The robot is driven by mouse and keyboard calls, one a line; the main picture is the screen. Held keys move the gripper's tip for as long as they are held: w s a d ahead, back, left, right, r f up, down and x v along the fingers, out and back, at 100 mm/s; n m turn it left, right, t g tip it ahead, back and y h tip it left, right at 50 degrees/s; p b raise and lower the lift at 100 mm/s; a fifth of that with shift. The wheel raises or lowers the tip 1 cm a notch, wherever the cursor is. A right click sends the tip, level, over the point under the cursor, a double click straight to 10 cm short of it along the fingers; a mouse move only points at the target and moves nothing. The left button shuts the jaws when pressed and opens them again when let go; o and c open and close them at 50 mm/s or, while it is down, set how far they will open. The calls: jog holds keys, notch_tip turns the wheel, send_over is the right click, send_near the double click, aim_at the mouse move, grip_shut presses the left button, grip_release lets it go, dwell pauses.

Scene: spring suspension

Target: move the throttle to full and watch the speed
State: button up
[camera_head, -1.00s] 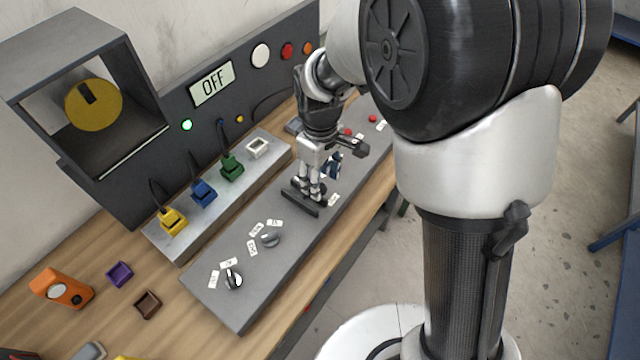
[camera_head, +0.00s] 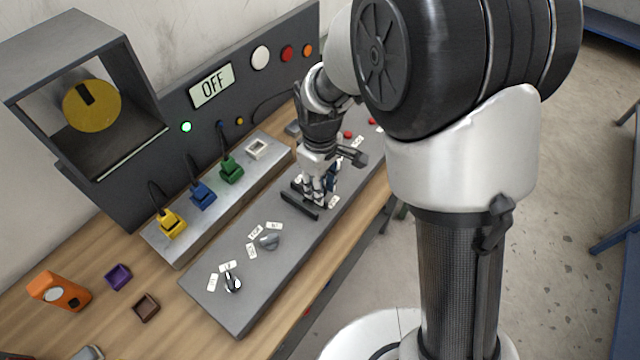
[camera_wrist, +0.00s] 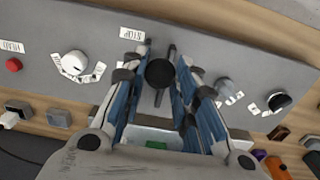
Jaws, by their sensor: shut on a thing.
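In the wrist view the throttle is a round black knob (camera_wrist: 160,73) on a dark slot in the grey control panel (camera_wrist: 210,55). My gripper (camera_wrist: 160,85) is shut around this knob, one blue-sided finger on each side. In the head view my gripper (camera_head: 318,195) is low over the panel (camera_head: 225,305), by the dark slot (camera_head: 299,206); its fingers hide the knob. A STOP label (camera_wrist: 132,33) lies near one end of the slot. The display (camera_head: 211,85) reads OFF. A yellow disc with a black mark (camera_head: 92,106) sits in the dark box.
Rotary knobs (camera_head: 268,241) and (camera_head: 233,283) with white labels sit on the panel to the left. A red button (camera_wrist: 13,65) is near the HEAD label. Yellow, blue and green plugs (camera_head: 231,169) stand on a metal strip (camera_head: 183,250) behind. A green lamp (camera_head: 187,127) is lit.

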grip_shut()
